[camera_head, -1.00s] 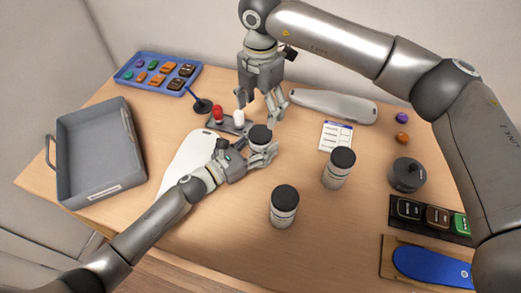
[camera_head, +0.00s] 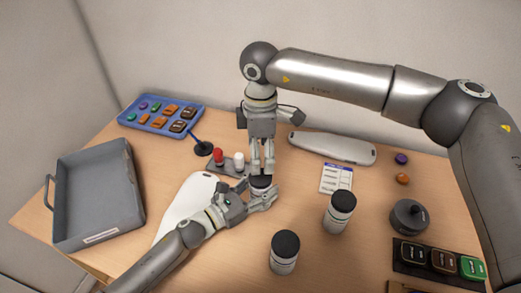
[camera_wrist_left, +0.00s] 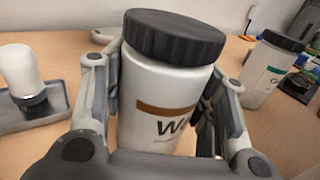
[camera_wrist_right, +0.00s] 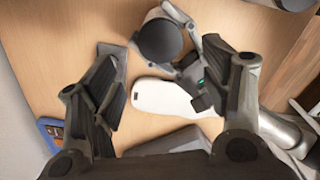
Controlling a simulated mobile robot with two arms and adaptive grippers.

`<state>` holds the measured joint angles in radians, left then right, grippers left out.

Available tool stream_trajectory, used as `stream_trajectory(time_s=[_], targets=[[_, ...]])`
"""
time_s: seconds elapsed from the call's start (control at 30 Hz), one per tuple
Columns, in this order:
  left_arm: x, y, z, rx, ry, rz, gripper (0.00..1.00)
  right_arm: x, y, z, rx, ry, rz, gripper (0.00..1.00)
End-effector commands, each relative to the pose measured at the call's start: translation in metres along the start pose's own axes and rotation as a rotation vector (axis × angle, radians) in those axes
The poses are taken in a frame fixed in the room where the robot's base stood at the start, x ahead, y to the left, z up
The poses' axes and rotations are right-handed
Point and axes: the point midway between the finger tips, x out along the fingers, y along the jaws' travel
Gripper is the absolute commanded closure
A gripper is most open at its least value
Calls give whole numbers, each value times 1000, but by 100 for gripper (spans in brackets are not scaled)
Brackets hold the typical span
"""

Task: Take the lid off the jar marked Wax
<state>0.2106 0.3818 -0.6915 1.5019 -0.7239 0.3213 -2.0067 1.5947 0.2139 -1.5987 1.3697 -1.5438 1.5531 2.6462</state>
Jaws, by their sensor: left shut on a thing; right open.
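My left gripper (camera_head: 263,198) is shut around the jar's body, below the lid. The jar looks upright. My right gripper (camera_head: 262,168) is open, pointing down just above the lid. In the right wrist view its fingers are spread wide with nothing between them. The head view does not show clearly whether they touch the lid.
Two similar black-lidded jars stand to the right, one at the front (camera_head: 284,254) and one farther back (camera_head: 339,212). A small rack with red and white bottles (camera_head: 222,160) is close on the left. A white insole shape (camera_head: 186,202) lies beside my left arm. A grey tray (camera_head: 97,200) stands at left.

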Motion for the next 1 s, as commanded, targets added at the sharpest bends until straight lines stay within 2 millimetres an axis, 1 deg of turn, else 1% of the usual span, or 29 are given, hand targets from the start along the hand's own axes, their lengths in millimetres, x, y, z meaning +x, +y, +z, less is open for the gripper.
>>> stream_trajectory(time_s=[0.17,0.4,0.5,0.63,0.9,0.97,1.0], targets=[[0,0,0,0,1,0,100,22,-1,0,5,-1,-4,29],[0,0,0,0,1,0,100,59,0,0,4,-1,-2,29],[0,0,0,0,1,0,100,69,0,0,4,0,-2,29],[0,0,0,0,1,0,100,76,0,0,3,0,-1,29],[0,0,0,0,1,0,100,78,0,0,2,0,0,29],[0,0,0,0,1,0,100,78,0,0,2,0,0,36],[0,0,0,0,1,0,100,78,0,0,2,0,0,41]])
